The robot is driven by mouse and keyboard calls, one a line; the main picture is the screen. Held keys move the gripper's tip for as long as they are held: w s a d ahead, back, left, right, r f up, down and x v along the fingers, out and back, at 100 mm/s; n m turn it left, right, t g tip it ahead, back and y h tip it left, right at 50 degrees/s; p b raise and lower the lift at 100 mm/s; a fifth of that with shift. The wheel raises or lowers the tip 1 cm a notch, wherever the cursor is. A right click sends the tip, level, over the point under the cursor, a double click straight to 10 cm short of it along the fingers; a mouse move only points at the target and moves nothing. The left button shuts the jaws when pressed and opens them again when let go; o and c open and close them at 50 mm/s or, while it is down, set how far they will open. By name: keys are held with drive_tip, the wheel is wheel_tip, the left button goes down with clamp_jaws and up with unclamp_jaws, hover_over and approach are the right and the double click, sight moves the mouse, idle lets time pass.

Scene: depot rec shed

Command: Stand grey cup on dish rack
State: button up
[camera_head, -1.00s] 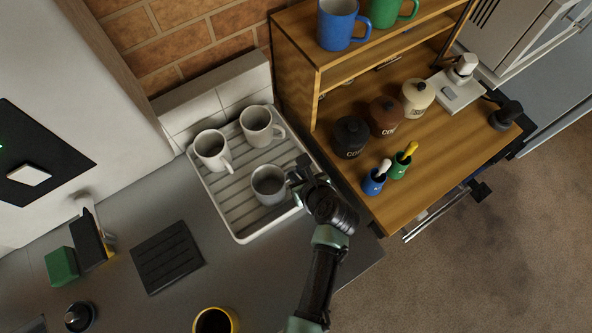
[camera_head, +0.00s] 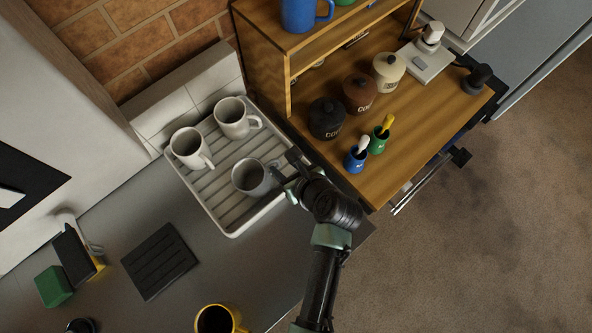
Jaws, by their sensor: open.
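The grey cup (camera_head: 249,178) stands upright on the white ribbed dish rack (camera_head: 234,226), near its front right part. Its handle side faces my gripper. My gripper (camera_head: 284,172) is open, just right of the cup at the rack's right edge. The fingers are small and partly hidden by the wrist, so I cannot tell whether they touch the cup. Two white mugs stand upright behind the cup on the same rack, one at the back left (camera_head: 187,149) and one at the back right (camera_head: 232,118).
A wooden shelf unit (camera_head: 395,160) with dark, brown and cream canisters and small blue and green pots stands right of the rack. A yellow mug (camera_head: 236,312), a black ribbed mat (camera_head: 158,262) and a green block (camera_head: 53,286) are on the grey counter.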

drive_tip(key=v, duration=0.7)
drive_tip(key=w+d+r+n+t+h, duration=0.1)
drive_tip(key=w+r+n+t, duration=0.3)
drive_tip(key=r, duration=0.6)
drive_tip(key=w+d+r+n+t+h, duration=0.1)
drive_tip(key=w+r+n+t, duration=0.1)
drive_tip(key=w+r+n, duration=0.65)
drive_tip(key=w+d+r+n+t+h, duration=0.1)
drive_tip(key=w+r+n+t, duration=0.15)
drive_tip(key=r, duration=1.05)
drive_tip(key=s+r+n+t+h, duration=0.1)
drive_tip(key=s+r+n+t, duration=0.3)
drive_tip(key=r, duration=0.7)
drive_tip(key=s+a+r+n+t+h, duration=0.1)
drive_tip(key=s+r+n+t, duration=0.2)
drive_tip(key=r, duration=0.8)
drive_tip(key=s+r+n+t+h, duration=0.1)
drive_tip(key=s+r+n+t, duration=0.3)
drive_tip(key=r, duration=0.7)
drive_tip(key=s+n, duration=0.2)
drive_tip(key=n, duration=0.1)
drive_tip(key=shift+a+r+t+b, duration=0.15)
drive_tip(key=shift+a+t+b, duration=0.1)
drive_tip(key=shift+t+b, duration=0.1)
wheel_tip(320, 180, down, 5)
drive_tip(key=b, duration=0.5)
